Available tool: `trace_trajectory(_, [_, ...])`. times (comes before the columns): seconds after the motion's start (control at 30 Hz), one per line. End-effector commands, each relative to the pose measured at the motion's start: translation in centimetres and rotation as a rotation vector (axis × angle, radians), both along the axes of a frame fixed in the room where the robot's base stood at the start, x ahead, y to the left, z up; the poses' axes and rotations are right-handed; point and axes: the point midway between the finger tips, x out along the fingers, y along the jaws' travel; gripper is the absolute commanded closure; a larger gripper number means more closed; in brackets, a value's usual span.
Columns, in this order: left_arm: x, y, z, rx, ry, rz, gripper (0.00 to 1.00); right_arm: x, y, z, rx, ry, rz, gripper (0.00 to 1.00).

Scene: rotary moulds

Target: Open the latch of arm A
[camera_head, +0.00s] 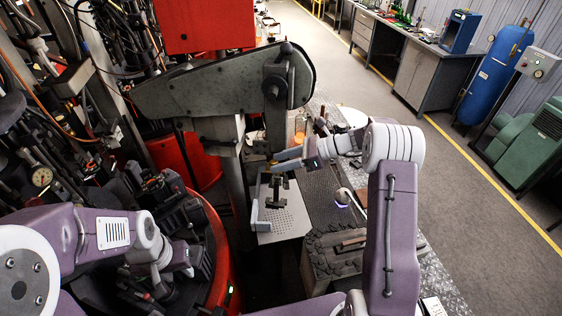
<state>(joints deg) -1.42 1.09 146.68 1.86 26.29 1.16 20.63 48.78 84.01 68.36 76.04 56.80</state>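I cannot pick out the latch of arm A with certainty. Dark clustered mould machinery (160,205) stands inside a red round rim (222,262) at the left. My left gripper (203,262) is low at the left, against the dark machinery. Its fingertips are hard to make out, and so is whether it touches anything. My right gripper (276,162) points left near a grey machine post (232,165), above a perforated plate (287,222). Its fingers are small, and their opening is unclear.
A large grey-green machine arm (200,88) with a red box (205,25) above it crosses the upper middle. A block-edged bench (325,262) stands at lower centre. A blue tank (497,75) and workbench (425,75) are far right.

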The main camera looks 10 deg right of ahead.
Motion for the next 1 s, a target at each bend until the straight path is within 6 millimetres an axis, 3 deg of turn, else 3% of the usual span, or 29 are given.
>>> trace_trajectory(0.17, [0.0, 0.0, -0.6, 0.0, 0.0, 0.0, 0.64, -0.1, -0.5, 0.0, 0.0, -0.003, -0.002, 0.56])
trace_trajectory(0.4, [0.0, 0.0, -3.9, 0.0, 0.0, 0.0, 0.64, -1.3, -5.0, 1.7, -0.002, -0.006, -0.005, 0.56])
trace_trajectory(0.6, [0.0, 0.0, -4.9, 0.0, 0.0, 0.0, 0.64, -2.1, -7.5, 3.4, -0.001, -0.002, -0.001, 0.56])
trace_trajectory(1.0, [0.0, 0.0, -4.8, 0.0, 0.0, 0.0, 0.64, -2.3, -7.9, 3.9, 0.0, 0.0, 0.0, 0.56])
